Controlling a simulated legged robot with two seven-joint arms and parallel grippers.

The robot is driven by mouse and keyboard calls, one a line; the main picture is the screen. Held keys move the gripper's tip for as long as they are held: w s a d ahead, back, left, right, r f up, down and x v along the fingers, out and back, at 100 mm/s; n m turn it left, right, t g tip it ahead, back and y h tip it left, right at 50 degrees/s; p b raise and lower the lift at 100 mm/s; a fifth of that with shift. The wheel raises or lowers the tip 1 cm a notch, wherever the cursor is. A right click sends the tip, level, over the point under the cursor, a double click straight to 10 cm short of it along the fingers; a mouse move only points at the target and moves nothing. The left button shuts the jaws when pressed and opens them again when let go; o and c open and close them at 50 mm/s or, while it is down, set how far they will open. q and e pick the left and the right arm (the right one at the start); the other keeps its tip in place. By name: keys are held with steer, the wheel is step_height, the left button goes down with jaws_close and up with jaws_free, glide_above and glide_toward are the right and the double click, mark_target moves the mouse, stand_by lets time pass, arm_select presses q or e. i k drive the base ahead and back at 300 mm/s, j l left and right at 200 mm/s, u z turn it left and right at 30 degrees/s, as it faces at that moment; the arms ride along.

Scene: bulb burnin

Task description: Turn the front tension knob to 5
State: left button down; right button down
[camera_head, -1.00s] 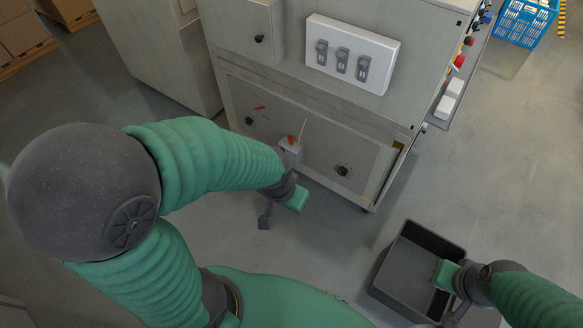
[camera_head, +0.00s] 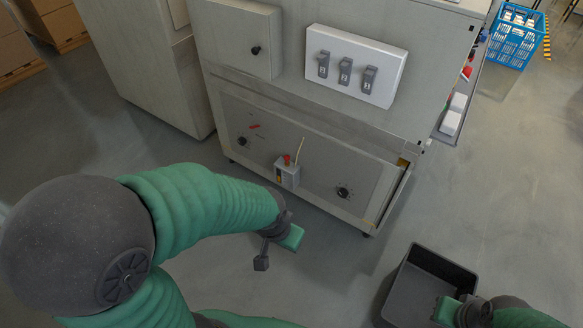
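Two black knobs show on the lower front panel (camera_head: 312,171) of the grey cabinet. One knob (camera_head: 242,141) is at the panel's left and the other (camera_head: 343,192) at its right. Their markings are too small to read, and I cannot tell which is the front tension knob. My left gripper (camera_head: 277,252) is in front of the panel, below and apart from both knobs. Its jaws look spread, with nothing between them. My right gripper (camera_head: 447,311) is over the dark bin at the lower right, away from the knobs. Its fingers are partly hidden.
A small box with a red button (camera_head: 287,171) juts from the panel between the knobs. A white plate with three grey switches (camera_head: 355,66) is above. The dark open bin (camera_head: 443,263) stands on the floor at right. A blue crate (camera_head: 515,34) is at the far right.

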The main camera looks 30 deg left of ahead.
mark_target(343, 192)
steer(key=i+j+u, duration=0.15)
steer(key=j, duration=0.25)
steer(key=i+j+u, duration=0.1)
steer(key=i+j, duration=0.15)
steer(key=i+j+u, duration=0.15)
steer(key=j, duration=0.3)
steer(key=i+j, duration=0.05)
